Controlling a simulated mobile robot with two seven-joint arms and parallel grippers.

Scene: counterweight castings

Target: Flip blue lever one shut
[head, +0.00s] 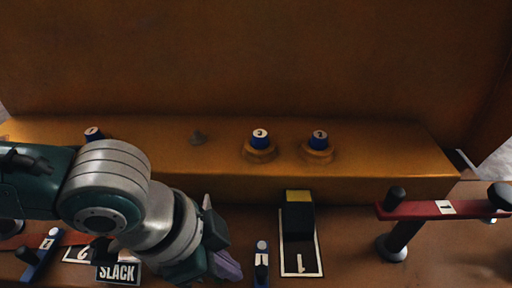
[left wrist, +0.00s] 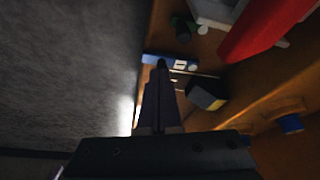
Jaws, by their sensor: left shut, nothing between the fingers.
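A blue lever (head: 262,270) with a white label and a pale round knob stands upright in the picture at the bottom centre of the head view. It also shows in the left wrist view (left wrist: 155,58), just beyond the fingertips; its label is too small to read. A second blue lever (head: 33,268) with a white label lies tilted at the lower left. My left gripper (head: 232,268) is shut and empty, just left of the central blue lever. In the left wrist view its fingertips (left wrist: 162,66) overlap that lever; I cannot tell whether they touch it.
A black block with a yellow top (head: 299,218) stands in a white outline marked 1, right of the lever. A red bar (head: 425,209) on a dark post is at right. Blue-capped knobs (head: 260,140) line the orange ledge (head: 390,150) behind. A SLACK plate (head: 118,273) is at lower left.

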